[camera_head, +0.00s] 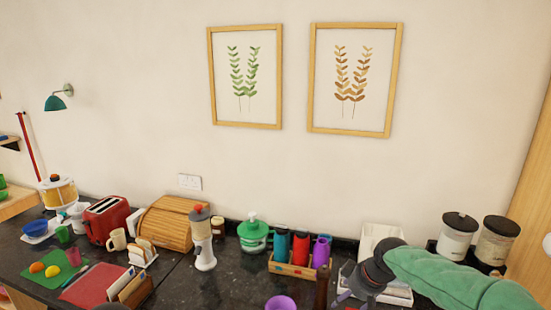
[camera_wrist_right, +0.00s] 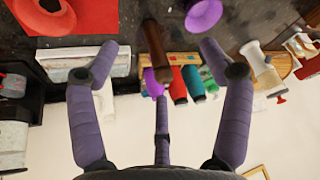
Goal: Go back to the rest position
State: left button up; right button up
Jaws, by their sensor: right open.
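My right arm comes in from the right in the head view, in a green sleeve with a dark wrist. Its gripper (camera_head: 345,299) is low in the picture, partly cut off by the bottom edge. In the right wrist view the purple fingers of this gripper (camera_wrist_right: 158,62) are spread wide, with nothing held. A dark brown upright thing, like a mill (camera_wrist_right: 155,48), shows between the fingers, apparently apart from them. It also stands beside the gripper in the head view (camera_head: 321,291). My left gripper does not show clearly in either view.
The dark counter (camera_head: 225,282) holds a wooden bottle rack (camera_head: 292,269), a purple bowl (camera_head: 281,303), a green pot (camera_head: 252,234), a white grinder (camera_head: 203,245), a bread box (camera_head: 170,224) and a red toaster (camera_head: 107,220). Two canisters (camera_head: 458,236) stand behind my right arm.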

jog(key=s+a+f+m+g+y, duration=0.1)
jog(key=s+a+f+m, duration=0.15)
jog(key=f, duration=0.95)
jog(key=s+a+f+m+g, duration=0.1)
jog(key=s+f, duration=0.2)
jog(key=f, duration=1)
jog(key=s+a+f+m+g, duration=0.1)
jog(key=s+a+f+m, duration=0.2)
jog(key=s+f, duration=0.7)
jog(key=s+a+f+m+g, duration=0.1)
jog(key=s+a+f+m, duration=0.15)
jog(key=s+f, duration=0.7)
pick_arm(q)
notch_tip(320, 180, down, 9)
jog(key=b, duration=0.9)
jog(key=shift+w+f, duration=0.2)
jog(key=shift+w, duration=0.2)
pick_arm(e)
jog(key=shift+n+y, duration=0.3)
jog(key=shift+n, duration=0.3)
jog(key=f, duration=0.1)
jog(key=s+f, duration=0.1)
jog(key=a+f, duration=0.1)
jog(key=f, duration=0.1)
jog(key=shift+s, duration=0.15)
